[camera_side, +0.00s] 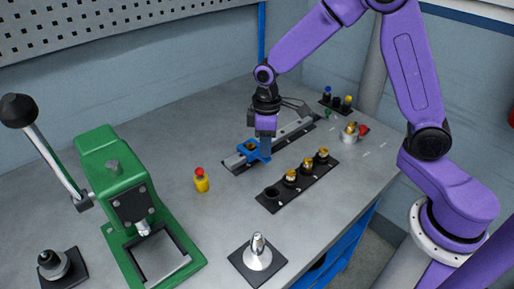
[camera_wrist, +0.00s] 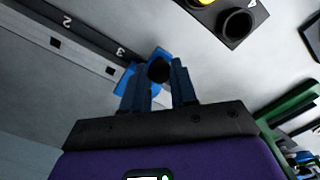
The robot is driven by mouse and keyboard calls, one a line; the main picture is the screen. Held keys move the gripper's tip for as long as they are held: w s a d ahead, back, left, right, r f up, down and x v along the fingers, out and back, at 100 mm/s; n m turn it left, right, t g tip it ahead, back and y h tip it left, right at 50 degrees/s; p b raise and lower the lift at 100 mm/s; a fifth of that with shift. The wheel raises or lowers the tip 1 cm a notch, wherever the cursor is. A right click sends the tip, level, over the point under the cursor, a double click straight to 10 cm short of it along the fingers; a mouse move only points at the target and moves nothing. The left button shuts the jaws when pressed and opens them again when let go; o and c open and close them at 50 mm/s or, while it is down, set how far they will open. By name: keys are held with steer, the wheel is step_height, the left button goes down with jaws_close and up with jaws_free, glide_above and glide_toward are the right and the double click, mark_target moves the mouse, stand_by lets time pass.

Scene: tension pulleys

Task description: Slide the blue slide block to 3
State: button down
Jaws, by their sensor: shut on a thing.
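The blue slide block (camera_side: 251,152) sits on the grey rail (camera_side: 292,129), near the rail's left end in the side view. My gripper (camera_side: 265,150) points down at the block and is shut on it. In the wrist view the fingers (camera_wrist: 158,85) stand on either side of the block's round black knob (camera_wrist: 159,70). The blue block (camera_wrist: 126,80) shows behind them, partly hidden. The rail carries the printed marks 2 (camera_wrist: 67,21) and 3 (camera_wrist: 119,50). The block is right beside the 3; exact alignment is unclear.
A black holder (camera_side: 268,208) with several brass-topped parts lies in front of the rail. A yellow bottle with a red cap (camera_side: 201,181) stands to the left. A green press (camera_side: 130,190) fills the left. A metal cone on a black plate (camera_side: 258,255) stands at the front.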

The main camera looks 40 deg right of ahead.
steer(key=d, duration=0.5)
steer(key=shift+a, duration=0.1)
steer(key=c, duration=0.9)
jaws_free()
steer(key=shift+r, duration=0.1)
step_height(320, 180, up, 17)
steer(key=shift+r, duration=0.1)
